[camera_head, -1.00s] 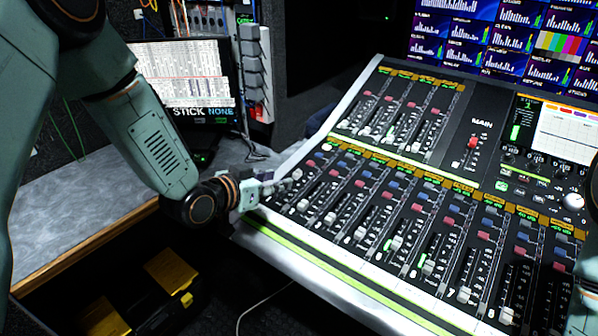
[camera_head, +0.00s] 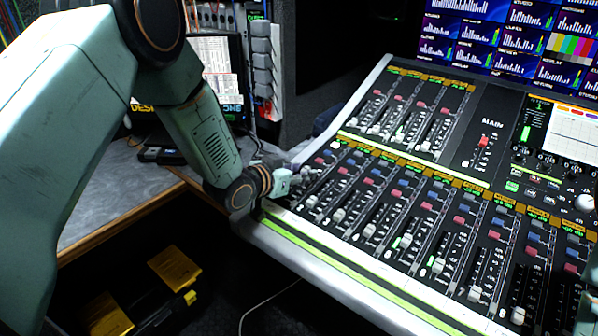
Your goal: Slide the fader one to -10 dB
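The mixing console (camera_head: 278,240) fills the right of the view, with a lower bank of numbered fader strips. My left gripper (camera_head: 307,176) is over the leftmost lower strip, where fader one lies. It is small and dark against the panel, so I cannot tell whether its fingers are open or shut.
More lower faders (camera_head: 405,241) run to the right. An upper fader bank (camera_head: 415,115) and the red main fader (camera_head: 484,142) lie behind. A grey desk (camera_head: 110,200) is at left, with yellow-and-black cases (camera_head: 175,268) below it. Monitors (camera_head: 510,40) stand at the back.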

